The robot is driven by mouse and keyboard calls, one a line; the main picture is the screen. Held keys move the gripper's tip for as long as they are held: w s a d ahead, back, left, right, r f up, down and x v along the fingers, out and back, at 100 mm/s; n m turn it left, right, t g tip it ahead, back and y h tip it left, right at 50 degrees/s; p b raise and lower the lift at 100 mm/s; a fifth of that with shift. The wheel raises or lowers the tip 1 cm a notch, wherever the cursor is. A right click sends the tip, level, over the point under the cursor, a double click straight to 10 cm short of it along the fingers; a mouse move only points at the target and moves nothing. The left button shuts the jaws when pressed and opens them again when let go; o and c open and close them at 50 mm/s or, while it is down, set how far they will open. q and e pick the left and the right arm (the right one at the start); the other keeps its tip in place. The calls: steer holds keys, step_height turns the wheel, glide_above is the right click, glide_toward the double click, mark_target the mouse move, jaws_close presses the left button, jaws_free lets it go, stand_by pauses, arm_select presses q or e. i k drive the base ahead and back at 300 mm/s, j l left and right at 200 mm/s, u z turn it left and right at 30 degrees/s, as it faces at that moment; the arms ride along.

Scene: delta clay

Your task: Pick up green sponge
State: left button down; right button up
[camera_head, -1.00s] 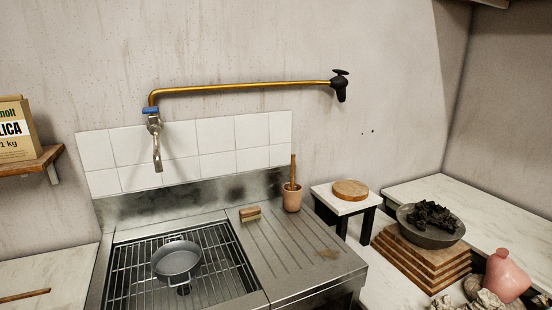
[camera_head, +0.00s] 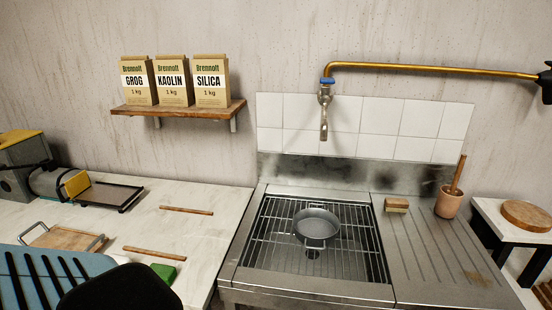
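A small green block (camera_head: 164,271), which looks like the green sponge, lies on the pale left worktop near its front edge. A dark rounded shape in the foreground covers its lower left part. Neither of my grippers shows in the head view.
The steel sink (camera_head: 236,255) holds a grey pan (camera_head: 317,226) on its grate. A wooden block (camera_head: 397,205) and a pot with a wooden handle (camera_head: 449,203) stand on the drainer. Wooden sticks (camera_head: 154,253) and a tray with handles (camera_head: 64,238) lie on the left worktop.

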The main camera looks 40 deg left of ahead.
mark_target(168, 274)
steer(key=u, duration=2.25)
